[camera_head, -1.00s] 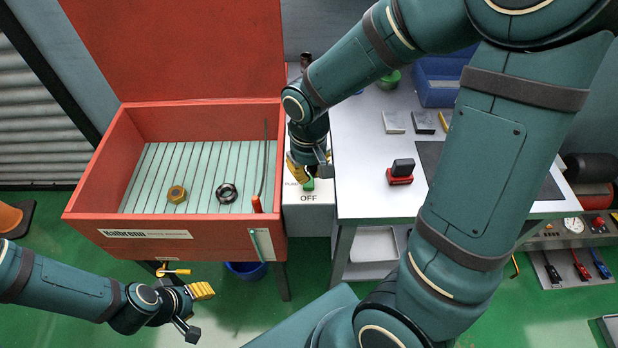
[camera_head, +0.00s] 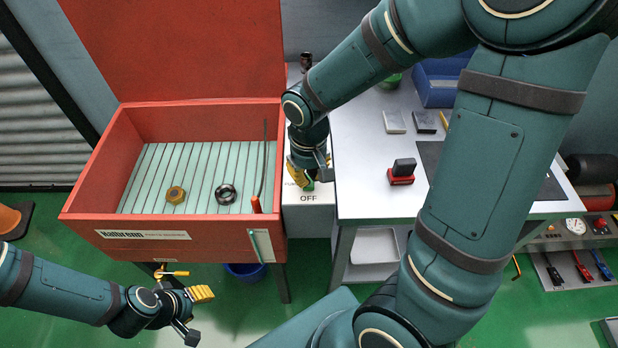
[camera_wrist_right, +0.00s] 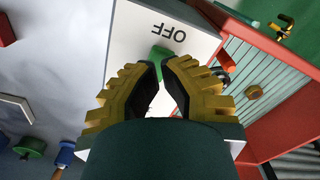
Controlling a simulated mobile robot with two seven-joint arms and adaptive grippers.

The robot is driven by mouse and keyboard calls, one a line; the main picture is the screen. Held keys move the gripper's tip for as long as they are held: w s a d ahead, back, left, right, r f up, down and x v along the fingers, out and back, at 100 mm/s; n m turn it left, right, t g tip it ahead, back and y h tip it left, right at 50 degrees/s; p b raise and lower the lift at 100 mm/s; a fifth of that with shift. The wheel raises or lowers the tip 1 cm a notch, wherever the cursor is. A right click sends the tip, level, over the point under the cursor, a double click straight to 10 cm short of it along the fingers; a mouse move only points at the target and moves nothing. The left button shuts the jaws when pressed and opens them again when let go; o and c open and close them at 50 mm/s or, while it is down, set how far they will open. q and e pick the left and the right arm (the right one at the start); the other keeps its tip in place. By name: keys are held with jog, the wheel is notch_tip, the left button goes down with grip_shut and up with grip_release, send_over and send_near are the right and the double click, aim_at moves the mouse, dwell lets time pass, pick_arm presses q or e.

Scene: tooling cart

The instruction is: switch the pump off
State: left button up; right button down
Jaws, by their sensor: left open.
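The pump switch is a white box (camera_head: 303,218) between the red cabinet and the bench, with a green lever (camera_head: 309,186) just above the word OFF. In the right wrist view the lever (camera_wrist_right: 161,57) shows at my fingertips, beside the upside-down OFF. My right gripper (camera_head: 310,178) points down over the box. Its yellow fingers (camera_wrist_right: 162,72) come close together at the lever, but whether they grip it is unclear. The rest of the lever and most of the label are hidden. My left gripper (camera_head: 197,312) is open and empty, low in front of the cabinet.
The open red cabinet (camera_head: 80,205) stands left of the switch box, holding a brass nut (camera_head: 176,194) and a dark ring (camera_head: 225,194). The bench (camera_head: 360,160) stands close on the right, with a red-and-black item (camera_head: 401,172) on it. A blue bucket (camera_head: 246,271) is on the floor.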

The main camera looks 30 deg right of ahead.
jog(key=shift+f+b, duration=0.9)
jog(key=shift+f, duration=0.2)
dwell(0.5)
jog(key=shift+r, duration=0.1)
jog(key=shift+r+p, duration=2.95)
jog(key=shift+r, duration=0.55)
jog(key=shift+f, duration=0.1)
